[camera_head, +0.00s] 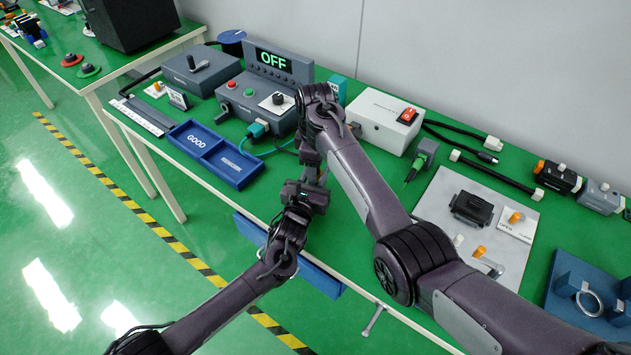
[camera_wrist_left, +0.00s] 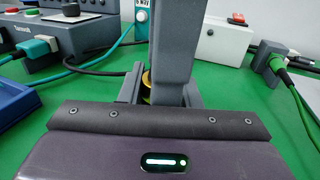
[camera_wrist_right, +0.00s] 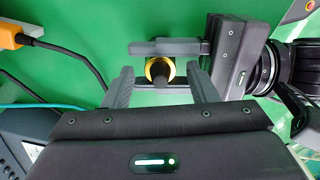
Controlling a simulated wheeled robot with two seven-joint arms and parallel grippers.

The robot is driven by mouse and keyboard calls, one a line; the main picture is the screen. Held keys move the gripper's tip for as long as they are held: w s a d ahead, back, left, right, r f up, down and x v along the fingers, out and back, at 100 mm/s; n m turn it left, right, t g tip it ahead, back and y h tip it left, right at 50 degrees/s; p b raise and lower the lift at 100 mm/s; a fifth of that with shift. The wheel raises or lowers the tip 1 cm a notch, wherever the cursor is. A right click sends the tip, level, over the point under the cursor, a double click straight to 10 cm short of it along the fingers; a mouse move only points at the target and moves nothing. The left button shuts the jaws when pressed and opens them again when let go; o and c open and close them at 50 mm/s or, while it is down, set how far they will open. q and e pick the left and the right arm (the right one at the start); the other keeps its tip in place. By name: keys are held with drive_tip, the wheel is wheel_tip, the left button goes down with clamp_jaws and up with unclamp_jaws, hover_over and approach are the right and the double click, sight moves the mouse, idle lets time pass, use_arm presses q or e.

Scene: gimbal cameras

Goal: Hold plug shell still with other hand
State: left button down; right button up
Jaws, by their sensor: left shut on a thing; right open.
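The plug shell (camera_wrist_right: 160,68), a dark round piece with a yellow-orange ring, is in the middle of the right wrist view. My left gripper (camera_head: 314,184) comes up from below and is shut on it; its fingers cross the right wrist view from the right. My right gripper (camera_head: 313,165) points down above the left one. Its two open fingers stand on either side of the shell in the right wrist view, with gaps visible. In the left wrist view, a yellow bit of the shell (camera_wrist_left: 146,84) shows between the left fingers, partly hidden. The head view hides the shell behind the grippers.
A blue two-part tray (camera_head: 238,183) marked GOOD lies left of the grippers. A grey tester (camera_head: 262,101) reading OFF stands behind them. A white box (camera_head: 378,119) with a red switch, a green connector (camera_head: 424,152) and a grey plate (camera_head: 440,201) lie to the right.

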drive_tip(key=shift+r, duration=1.7)
drive_tip(key=shift+c, duration=0.5)
wheel_tip(320, 180, up, 4)
drive_tip(key=shift+f, duration=0.2)
drive_tip(key=shift+f, duration=0.15)
drive_tip(key=shift+f, duration=3.95)
drive_tip(key=shift+c, duration=0.2)
